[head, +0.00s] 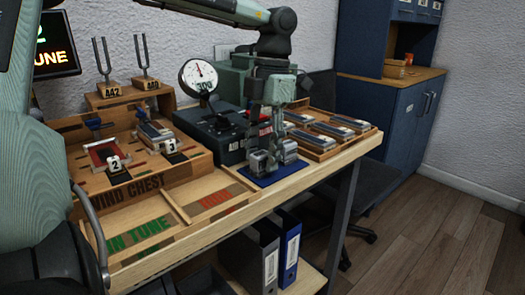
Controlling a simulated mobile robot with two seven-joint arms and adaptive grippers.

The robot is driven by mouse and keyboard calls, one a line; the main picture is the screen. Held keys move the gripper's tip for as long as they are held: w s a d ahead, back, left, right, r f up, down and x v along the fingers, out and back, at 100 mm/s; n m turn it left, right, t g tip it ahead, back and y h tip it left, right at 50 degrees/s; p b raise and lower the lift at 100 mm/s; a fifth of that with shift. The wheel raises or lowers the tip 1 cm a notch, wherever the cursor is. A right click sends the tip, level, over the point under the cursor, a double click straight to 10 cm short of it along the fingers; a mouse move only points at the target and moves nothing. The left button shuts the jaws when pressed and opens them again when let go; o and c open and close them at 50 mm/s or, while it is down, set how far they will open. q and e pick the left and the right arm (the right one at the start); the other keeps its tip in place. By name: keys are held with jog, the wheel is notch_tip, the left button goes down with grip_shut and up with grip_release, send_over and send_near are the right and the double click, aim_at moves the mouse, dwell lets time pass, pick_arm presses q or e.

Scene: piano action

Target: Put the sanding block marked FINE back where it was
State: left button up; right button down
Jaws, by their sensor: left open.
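I cannot make out any block with a readable FINE mark. My left gripper (275,157) points down over a small blue mat (276,180) near the front edge of the bench. It is open, its two fingertips apart, close above or touching the mat; I cannot tell which. No held object shows clearly between them. A wooden tray (366,136) right of the gripper holds several grey-topped pieces (328,130), whose markings are not readable. The gripper and arm hide part of the bench behind them. My right gripper is not in view.
A dark box (215,135) with a round gauge (198,76) stands behind the gripper's left side. A wooden wind chest (140,180) with numbered pieces and two tuning forks (103,54) is left. Front trays marked IN TUNE (137,238) and in red (216,199) look empty.

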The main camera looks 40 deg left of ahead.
pick_arm(q)
jog(key=shift+r, duration=0.35)
notch_tip(320, 180, up, 12)
jog(key=w, duration=0.1)
jog(key=shift+w+f+p, duration=0.25)
jog(key=shift+p, duration=0.05)
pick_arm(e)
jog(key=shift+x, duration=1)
pick_arm(q)
jog(key=shift+d, duration=0.1)
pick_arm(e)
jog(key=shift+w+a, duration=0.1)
